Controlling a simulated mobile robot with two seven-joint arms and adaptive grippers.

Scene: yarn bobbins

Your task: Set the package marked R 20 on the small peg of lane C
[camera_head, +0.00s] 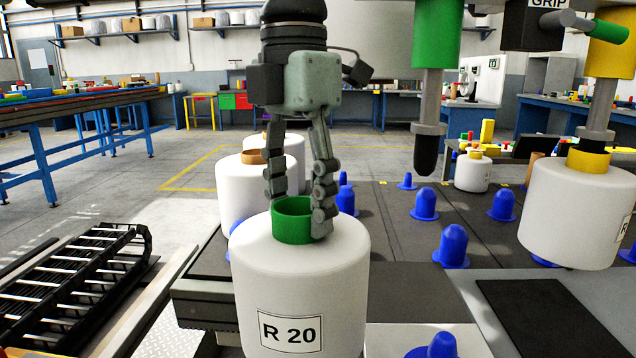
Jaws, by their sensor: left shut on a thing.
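The package marked R 20 (300,275) is a white bobbin with a green core tube (291,219), upright at the bottom centre. My left gripper (299,212) points down from above and is shut on it at the green tube. The bottom of the package runs out of the frame, so what is under it is hidden. Several blue pegs stand on dark lanes to its right, such as a larger one (453,246) and a small far one (407,181). Another blue peg (437,346) is cut off at the bottom edge. No lane letter is readable. My right gripper does not show.
White bobbins (241,188) stand close behind R 20. At right, a large white bobbin (572,212) with a yellow core hangs on a rod. A green, black-tipped tool (427,130) hangs over the lanes. A small bobbin (473,173) stands farther back.

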